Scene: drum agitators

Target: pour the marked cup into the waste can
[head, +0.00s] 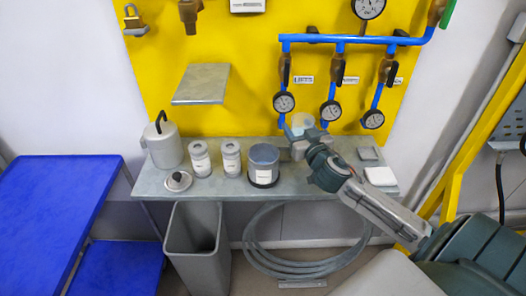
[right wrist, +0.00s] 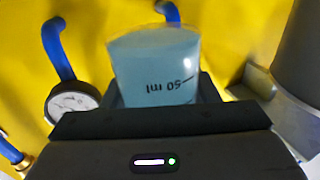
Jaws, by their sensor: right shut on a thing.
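The marked cup (head: 303,120) is small and translucent, with pale blue contents. My right gripper (head: 301,133) is shut on it above the right part of the grey shelf. In the right wrist view the cup (right wrist: 156,70) stands between the dark fingers, and its "50 ml" mark appears upside down. The cup looks roughly upright. The waste can (head: 197,243) is a tall grey open bin on the floor, below the shelf's left half. The cup is well above it and to its right. My left gripper is not in view.
On the grey shelf (head: 222,189) stand a grey jug (head: 162,147), a small lid (head: 178,181), two white jars (head: 200,158) and a blue-grey pot (head: 264,163). Gauges and blue pipes (head: 350,39) are behind the cup. A coiled hose (head: 256,262) hangs right of the can.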

